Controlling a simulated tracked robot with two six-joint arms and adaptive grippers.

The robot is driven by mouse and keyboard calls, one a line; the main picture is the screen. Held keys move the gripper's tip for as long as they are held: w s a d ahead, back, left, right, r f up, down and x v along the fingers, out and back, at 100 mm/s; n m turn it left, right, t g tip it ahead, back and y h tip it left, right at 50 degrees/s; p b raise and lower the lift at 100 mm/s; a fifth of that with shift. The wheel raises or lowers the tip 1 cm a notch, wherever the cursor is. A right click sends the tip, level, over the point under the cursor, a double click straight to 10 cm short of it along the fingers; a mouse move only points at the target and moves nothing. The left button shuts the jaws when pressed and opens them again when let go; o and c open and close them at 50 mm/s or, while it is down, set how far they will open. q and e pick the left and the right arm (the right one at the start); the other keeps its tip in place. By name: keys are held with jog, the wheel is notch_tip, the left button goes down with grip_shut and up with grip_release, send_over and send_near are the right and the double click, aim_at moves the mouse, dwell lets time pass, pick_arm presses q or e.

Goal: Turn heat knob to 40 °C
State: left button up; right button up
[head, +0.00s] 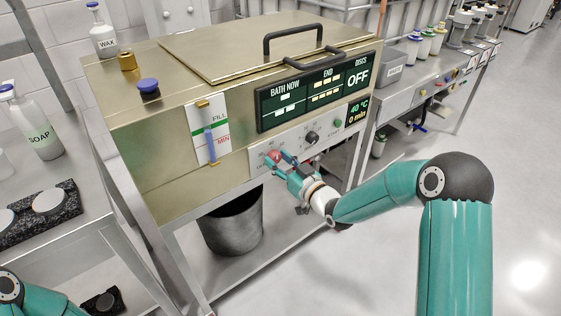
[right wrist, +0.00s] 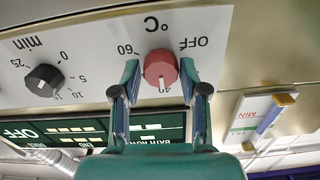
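The heat knob (head: 274,156) is red and sits on the pale control panel at the front of the brass-coloured bath. In the upside-down right wrist view the red knob (right wrist: 161,68) has its white mark pointing at 40, between OFF and 60. The small display (head: 358,110) reads 40 °C and 0 min. My right gripper (head: 281,164) is at the knob. In the right wrist view its fingers (right wrist: 160,75) stand on either side of the knob, with a narrow gap showing on each side. My left gripper is out of view.
A dark minutes knob (right wrist: 43,80) sits beside the heat knob, with a green button (head: 338,123) beyond it. The large display (head: 316,90) shows OFF. A fill gauge (head: 208,128) is left of the panel. A grey bin (head: 232,228) stands below the bath.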

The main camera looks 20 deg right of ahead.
jog(key=shift+o, duration=1)
jog(key=v, duration=1.2)
